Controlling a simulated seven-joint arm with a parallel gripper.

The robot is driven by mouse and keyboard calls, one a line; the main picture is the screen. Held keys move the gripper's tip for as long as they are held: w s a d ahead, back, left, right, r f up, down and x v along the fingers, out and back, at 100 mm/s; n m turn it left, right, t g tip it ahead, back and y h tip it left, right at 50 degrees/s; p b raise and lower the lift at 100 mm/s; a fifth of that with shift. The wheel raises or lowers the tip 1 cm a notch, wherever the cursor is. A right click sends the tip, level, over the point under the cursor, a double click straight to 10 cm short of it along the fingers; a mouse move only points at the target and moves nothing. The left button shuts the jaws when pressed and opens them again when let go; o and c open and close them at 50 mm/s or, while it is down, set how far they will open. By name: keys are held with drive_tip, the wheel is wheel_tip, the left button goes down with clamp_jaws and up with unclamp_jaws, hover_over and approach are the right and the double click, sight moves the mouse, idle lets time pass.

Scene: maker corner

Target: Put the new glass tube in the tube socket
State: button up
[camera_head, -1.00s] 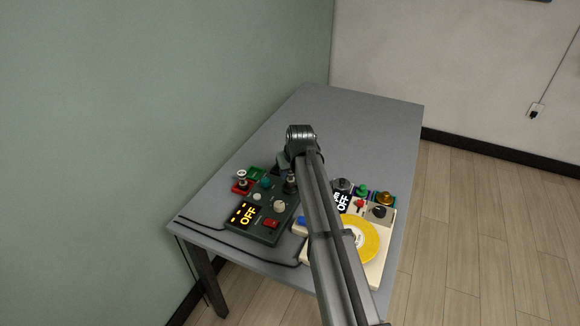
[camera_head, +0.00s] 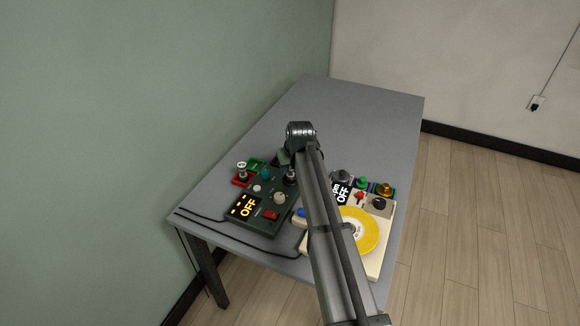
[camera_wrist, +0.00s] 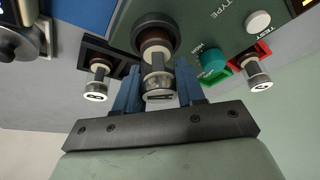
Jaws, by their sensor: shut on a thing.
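My gripper (camera_wrist: 159,92) has blue fingers on both sides of a glass tube (camera_wrist: 158,77) with metal ends and a dark mark on its near end cap. It is shut on this tube. The tube lines up with the round, dark-rimmed tube socket (camera_wrist: 155,22) on the dark green tester (camera_head: 259,212); the far end meets the brown inside of the socket, and I cannot tell how deep it sits. In the head view my arm partly hides the gripper and socket.
A cream device with a yellow disc (camera_head: 358,232) stands at right. The table's back (camera_head: 355,105) is clear.

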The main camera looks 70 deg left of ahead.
drive_tip(key=shift+f, duration=0.35)
drive_tip(key=o, duration=1.1)
drive_tip(key=shift+o, duration=0.2)
drive_tip(key=shift+f, duration=0.1)
drive_tip(key=shift+r, duration=3.55)
